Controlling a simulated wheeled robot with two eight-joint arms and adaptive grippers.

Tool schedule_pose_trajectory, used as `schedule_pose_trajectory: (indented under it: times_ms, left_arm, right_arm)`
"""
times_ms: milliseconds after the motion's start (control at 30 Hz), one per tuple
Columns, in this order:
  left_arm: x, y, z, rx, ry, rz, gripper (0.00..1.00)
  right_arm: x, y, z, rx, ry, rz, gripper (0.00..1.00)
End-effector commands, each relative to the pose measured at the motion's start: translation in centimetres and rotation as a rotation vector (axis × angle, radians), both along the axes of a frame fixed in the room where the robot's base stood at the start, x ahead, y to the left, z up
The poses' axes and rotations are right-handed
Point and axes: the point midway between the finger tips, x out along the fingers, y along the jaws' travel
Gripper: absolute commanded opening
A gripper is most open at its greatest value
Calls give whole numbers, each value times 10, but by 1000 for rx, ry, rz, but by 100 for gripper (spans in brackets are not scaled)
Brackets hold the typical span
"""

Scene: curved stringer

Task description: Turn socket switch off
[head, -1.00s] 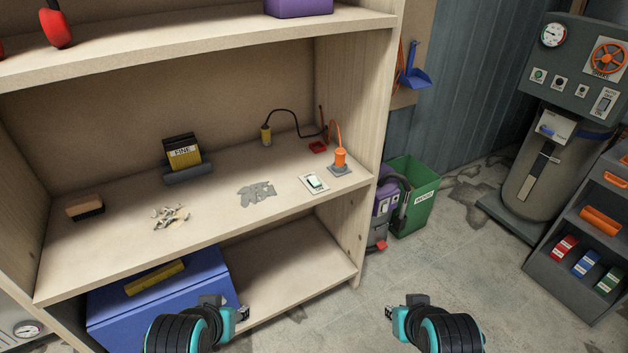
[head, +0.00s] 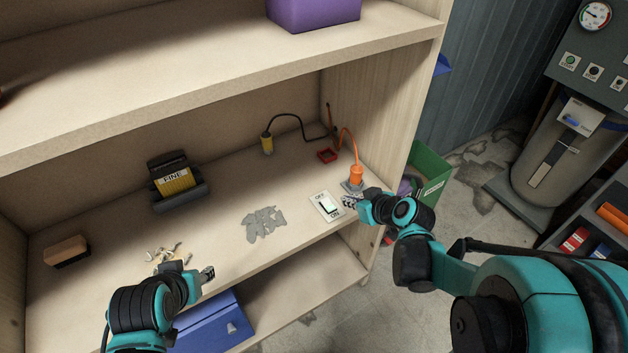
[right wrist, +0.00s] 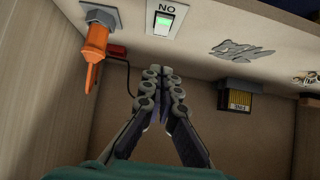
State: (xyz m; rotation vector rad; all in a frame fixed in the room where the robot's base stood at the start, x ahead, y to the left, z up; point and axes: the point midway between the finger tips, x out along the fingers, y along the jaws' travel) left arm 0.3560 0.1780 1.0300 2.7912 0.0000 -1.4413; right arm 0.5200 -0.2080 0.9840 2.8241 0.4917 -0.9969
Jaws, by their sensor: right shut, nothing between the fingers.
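The socket switch (head: 327,206) is a white plate with a rocker, marked OFF at the far end and ON at the near end, on the shelf. In the right wrist view the switch (right wrist: 164,20) shows a lit green rocker beside the letters of ON, seen upside down. My right gripper (head: 348,201) is shut and empty, close to the right side of the switch in the head view. Its closed fingers also show in the right wrist view (right wrist: 157,72), apart from the plate in the picture. My left gripper (head: 207,273) is over the shelf's front edge at left; its jaws are too small to judge.
Grey flakes (head: 264,223) lie to the left. A yellow FINE block (head: 174,184) and a brush (head: 67,251) are farther left. The upper shelf (head: 220,85) overhangs.

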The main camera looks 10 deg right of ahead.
Motion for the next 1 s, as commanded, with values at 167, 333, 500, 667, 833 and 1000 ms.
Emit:
schedule_pose_trajectory:
  times_ms: [167,333,500,667,833,1000]
  left_arm:
    - [0,0,2,0,0,0,40]
    - [0,0,1,0,0,0,40]
    - [0,0,0,0,0,0,40]
    - [0,0,-9,0,0,0,40]
    - [0,0,-24,0,0,0,40]
    - [0,0,-37,0,0,0,40]
  right_arm:
    - [3,-3,0,-2,-13,6,0]
    - [3,-3,0,-2,-13,6,0]
    - [5,-2,-3,-2,-13,8,0]
    - [19,3,-16,-2,-12,9,0]
    - [45,14,-39,-3,-13,11,0]
    - [72,23,-61,-2,-12,9,0]
